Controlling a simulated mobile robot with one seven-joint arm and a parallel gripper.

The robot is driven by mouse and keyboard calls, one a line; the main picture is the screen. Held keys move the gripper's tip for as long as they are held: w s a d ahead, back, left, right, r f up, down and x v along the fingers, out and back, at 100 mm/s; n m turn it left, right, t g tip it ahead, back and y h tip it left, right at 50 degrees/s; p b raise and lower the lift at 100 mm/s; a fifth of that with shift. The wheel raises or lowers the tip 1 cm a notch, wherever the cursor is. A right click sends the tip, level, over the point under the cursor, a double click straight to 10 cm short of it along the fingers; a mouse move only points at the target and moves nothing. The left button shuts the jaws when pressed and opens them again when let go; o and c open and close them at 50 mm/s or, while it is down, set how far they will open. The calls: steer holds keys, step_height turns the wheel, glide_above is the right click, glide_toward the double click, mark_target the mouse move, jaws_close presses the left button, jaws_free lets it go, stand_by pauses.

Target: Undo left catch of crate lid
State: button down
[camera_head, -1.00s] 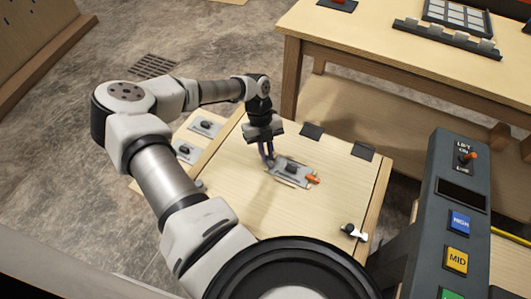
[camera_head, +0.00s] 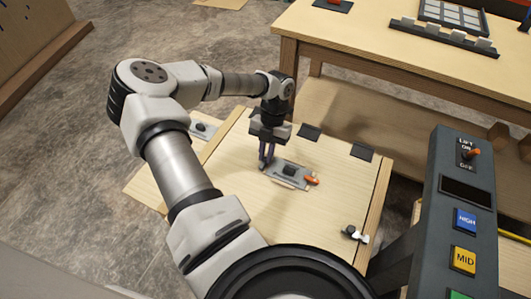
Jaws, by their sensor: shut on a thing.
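The crate lid (camera_head: 230,212) is a pale wooden panel. A grey fitting (camera_head: 290,173) with a black block and an orange end lies on it. My gripper (camera_head: 266,166) points down over the lid, its fingers shut at the fitting's left end; their exact hold is too small to make out. A black and white catch (camera_head: 355,234) sits at the lid's near right edge. No left catch can be made out; my arm covers part of the lid's left side.
Two dark hinge-like plates (camera_head: 309,132) (camera_head: 361,152) lie along the lid's far edge. A wooden table (camera_head: 350,45) stands behind. A grey console (camera_head: 462,190) with coloured buttons rises at the right. Another grey plate (camera_head: 201,128) with a black knob is left of the lid.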

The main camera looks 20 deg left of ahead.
steer(key=shift+m, duration=0.4)
steer(key=c, duration=1.5)
jaws_free()
steer(key=shift+o, duration=0.2)
steer(key=b+v, duration=0.2)
steer(key=v, duration=1.2)
steer(key=shift+d+b, duration=0.25)
steer(key=shift+b, duration=0.1)
steer(key=shift+f, duration=0.15)
